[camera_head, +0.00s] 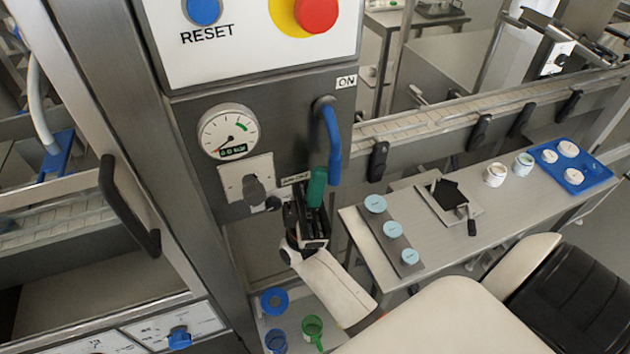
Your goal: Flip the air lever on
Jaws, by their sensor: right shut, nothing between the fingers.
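The air lever (332,145) is a blue handle on a dark pivot on the grey machine panel. It hangs downward, with an "ON" label (346,82) above its pivot and a small label, too small to read, lower to its left. My right gripper (308,208) is just below and left of the lever's lower end, shut and empty. A green piece (317,187) stands at its fingers; I cannot tell whether it belongs to the gripper or the panel. Contact with the lever is not clear. My left gripper is not in view.
A round gauge (228,132) and a beige switch plate (247,180) sit left of the lever. A red button (316,14) is above. A conveyor (450,118) and a shelf (348,218) with light-blue lids are to the right. A black door handle (128,205) stands out at left.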

